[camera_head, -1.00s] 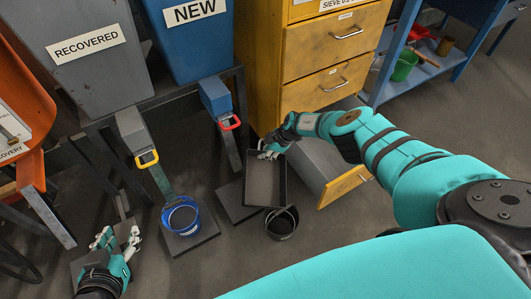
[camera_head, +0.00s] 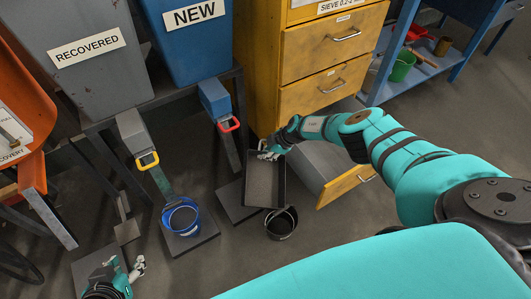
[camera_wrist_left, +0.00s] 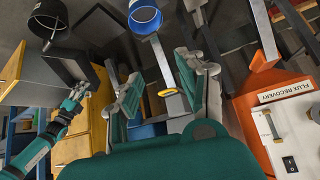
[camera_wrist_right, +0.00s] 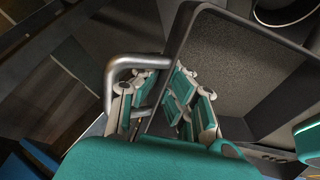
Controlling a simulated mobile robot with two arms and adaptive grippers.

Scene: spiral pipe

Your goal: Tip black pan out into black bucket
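The black pan (camera_head: 262,185) is a rectangular tray hanging over the floor in front of the yellow drawers, with its front edge close to the black bucket. The black bucket (camera_head: 281,223) stands on the floor at the pan's near right, and its rim also shows in the right wrist view (camera_wrist_right: 284,14). My right gripper (camera_head: 268,154) is shut on the pan's far end by its metal handle. The pan's inside (camera_wrist_right: 235,62) looks speckled grey; I cannot tell how much it holds. My left gripper (camera_head: 127,270) is open and empty at lower left, with fingers apart in its wrist view (camera_wrist_left: 158,90).
A blue bucket (camera_head: 182,216) stands on a dark plate under a chute, left of the pan. An open low drawer (camera_head: 345,185) is right of the pan. Grey and blue bins (camera_head: 92,85) stand behind. The floor right of the bucket is clear.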

